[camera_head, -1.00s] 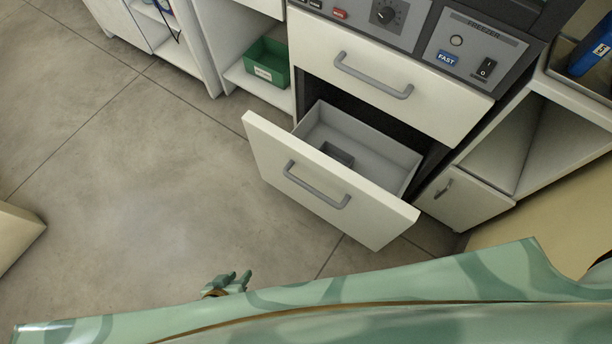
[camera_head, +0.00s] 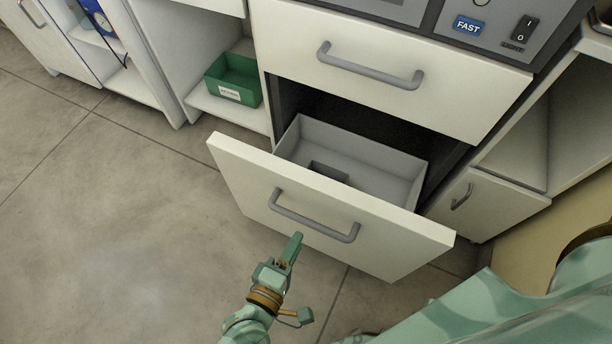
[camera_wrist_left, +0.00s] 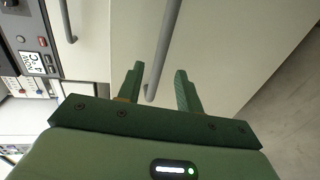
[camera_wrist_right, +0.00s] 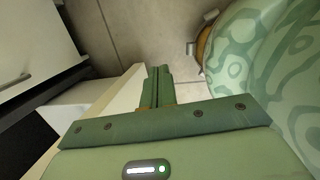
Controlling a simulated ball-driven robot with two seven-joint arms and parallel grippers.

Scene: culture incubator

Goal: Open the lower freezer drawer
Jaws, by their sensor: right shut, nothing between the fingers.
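The lower freezer drawer (camera_head: 330,200) is pulled out, its white front tilted in the picture and its grey inside showing. Its grey bar handle (camera_head: 313,219) is on the front; a handle bar (camera_wrist_left: 166,45) also shows in the left wrist view. My left gripper (camera_head: 294,243) is just in front of the drawer front, by the handle's lower side. In the left wrist view its fingers (camera_wrist_left: 160,82) are apart, with the bar's end appearing between them; contact cannot be told. My right gripper (camera_wrist_right: 158,75) is shut and empty in the right wrist view, beside a pale panel edge.
A closed upper drawer (camera_head: 390,75) with its own handle is above, under the freezer control panel (camera_head: 490,25). A green bin (camera_head: 233,82) sits on a shelf to the left. A small cabinet door (camera_head: 480,205) is to the right. The floor (camera_head: 110,230) at left is clear.

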